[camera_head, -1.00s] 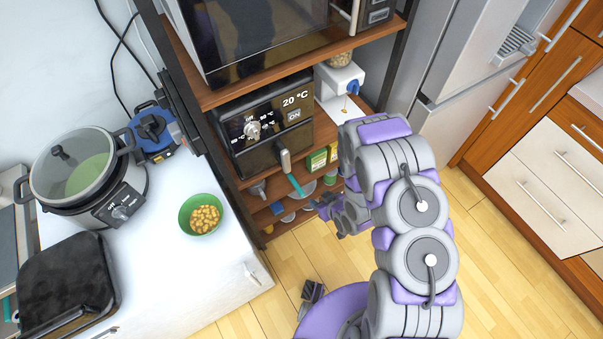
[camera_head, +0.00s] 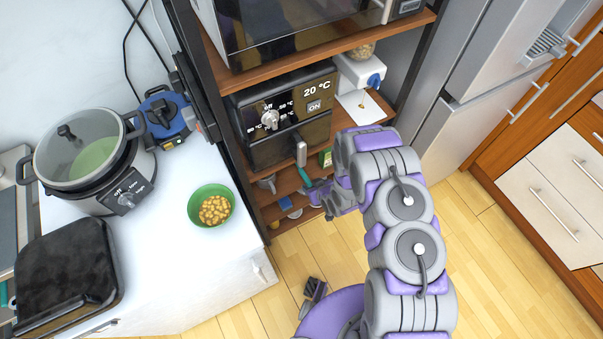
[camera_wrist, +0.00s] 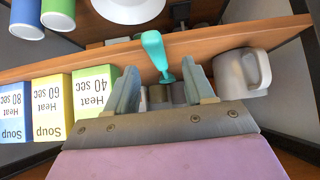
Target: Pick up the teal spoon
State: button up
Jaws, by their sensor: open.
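The teal spoon (camera_wrist: 154,50) lies at the edge of a wooden shelf in the wrist view, with its wide teal end sticking out past the edge. My gripper (camera_wrist: 162,78) is open, with one finger on each side of the spoon's narrower part. The spoon sits between the fingertips; I cannot tell whether either finger touches it. In the head view, a small teal piece of the spoon (camera_head: 304,176) shows just above my gripper (camera_head: 318,193), which is partly hidden by my arm.
Soup boxes (camera_wrist: 50,105) and a grey mug (camera_wrist: 240,73) stand on either side of my gripper. The oven (camera_head: 285,115) is above the spoon's shelf.

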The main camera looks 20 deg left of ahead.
aim_at(310, 183)
jog(key=x, duration=0.1)
jog(key=b+x, duration=0.1)
jog(key=x, duration=0.1)
jog(key=shift+s+f, duration=0.2)
jog(key=shift+w+f, duration=0.2)
jog(key=shift+w, duration=0.05)
jog(key=shift+w+d+r, duration=0.1)
jog(key=shift+d+r, duration=0.15)
jog(key=shift+d, duration=0.2)
jog(key=shift+a+f, duration=0.25)
jog(key=shift+a, duration=0.4)
jog(key=c, duration=0.6)
jog(key=shift+d, duration=0.1)
jog(key=c, duration=0.3)
jog(key=shift+d+r, duration=0.15)
jog(key=shift+d, duration=0.2)
grip_shut()
